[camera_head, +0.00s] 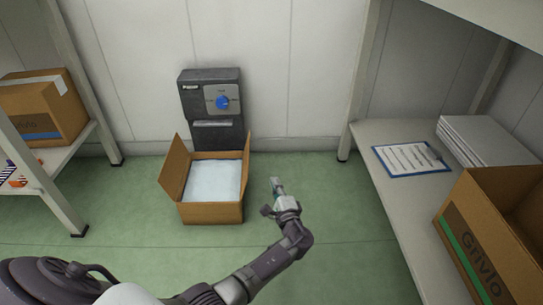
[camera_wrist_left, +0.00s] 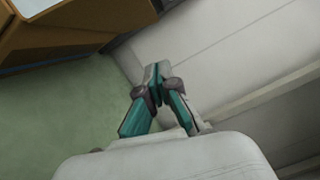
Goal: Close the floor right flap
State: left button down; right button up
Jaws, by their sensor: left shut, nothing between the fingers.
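An open cardboard box (camera_head: 211,213) stands on the green floor, with a white filling (camera_head: 213,180) inside. Its left flap (camera_head: 175,167) stands up and leans outward. Its right flap (camera_head: 246,165) shows as a narrow upright strip, seen nearly edge-on. My left gripper (camera_head: 275,184) is just right of the box, apart from it, shut and empty. In the left wrist view the fingertips (camera_wrist_left: 157,70) meet, and part of the cardboard box (camera_wrist_left: 65,33) shows at the upper left. My right gripper is not in view.
A shelf with a carton (camera_head: 45,105) is at left. A table at right holds a clipboard (camera_head: 411,159), a white stack (camera_head: 487,140) and an open carton (camera_head: 490,235). The floor around my gripper is clear.

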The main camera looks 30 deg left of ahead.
pick_arm(q)
jog(key=w+a+r+b, duration=0.1)
jog(key=w+a+b, duration=0.3)
jog(key=a, duration=0.6)
jog(key=shift+w+a+r+b, duration=0.3)
jog(key=shift+r+b, duration=0.1)
jog(key=shift+b, duration=0.5)
